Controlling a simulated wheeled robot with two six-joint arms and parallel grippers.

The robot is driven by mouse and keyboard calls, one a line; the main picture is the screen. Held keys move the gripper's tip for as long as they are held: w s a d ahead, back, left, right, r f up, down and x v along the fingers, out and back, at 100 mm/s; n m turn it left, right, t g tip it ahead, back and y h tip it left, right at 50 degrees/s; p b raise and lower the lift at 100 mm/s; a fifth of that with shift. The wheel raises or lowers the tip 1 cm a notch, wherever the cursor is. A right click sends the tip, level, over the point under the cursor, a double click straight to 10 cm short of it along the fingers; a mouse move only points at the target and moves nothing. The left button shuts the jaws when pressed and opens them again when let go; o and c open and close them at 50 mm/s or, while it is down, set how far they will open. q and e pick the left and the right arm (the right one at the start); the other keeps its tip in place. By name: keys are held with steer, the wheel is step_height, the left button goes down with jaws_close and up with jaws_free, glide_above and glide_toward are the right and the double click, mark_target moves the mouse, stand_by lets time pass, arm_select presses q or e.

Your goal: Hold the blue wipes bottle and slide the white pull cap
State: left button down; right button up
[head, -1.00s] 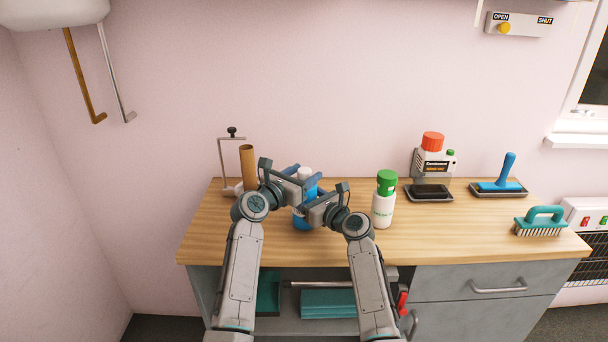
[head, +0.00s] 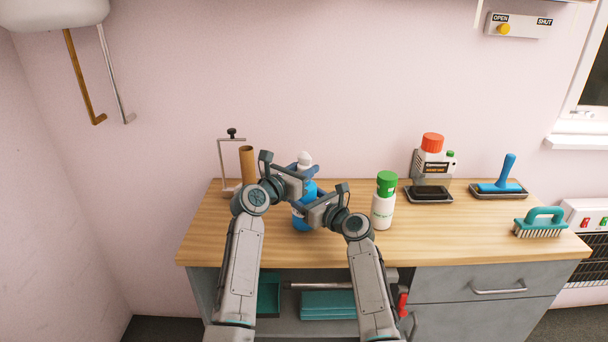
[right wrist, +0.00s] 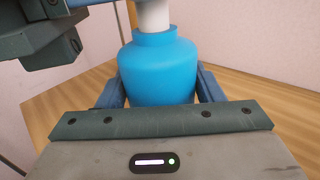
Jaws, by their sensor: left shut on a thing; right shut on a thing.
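The blue wipes bottle (head: 301,223) stands upright on the wooden worktop, partly hidden behind my grippers. It also shows in the right wrist view (right wrist: 158,72), between the blue fingers of my right gripper (right wrist: 160,88). My right gripper (head: 308,206) is shut on the bottle body from the front right. The white pull cap (head: 304,159) is at the top, its rounded end above the blue fingers of my left gripper (head: 303,171), which is shut on it. In the right wrist view a white length (right wrist: 154,14) rises from the bottle's neck; its top is out of frame.
A cardboard tube (head: 247,165) on a clamp stand is close on the left. A white bottle with a green cap (head: 383,208) stands close on the right. A red-capped container (head: 433,158), a blue-handled tool (head: 505,175) and a teal brush (head: 541,223) are farther right. The worktop's front strip is clear.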

arm_select(q)
steer(key=shift+r, duration=0.15)
arm_select(e)
steer(key=shift+f, duration=0.15)
arm_select(q)
steer(key=c, duration=1)
jaws_free()
steer(key=shift+s, duration=0.1)
steer(key=v, duration=1.2)
arm_select(e)
steer(key=o, duration=1.3)
steer(key=shift+s, duration=0.1)
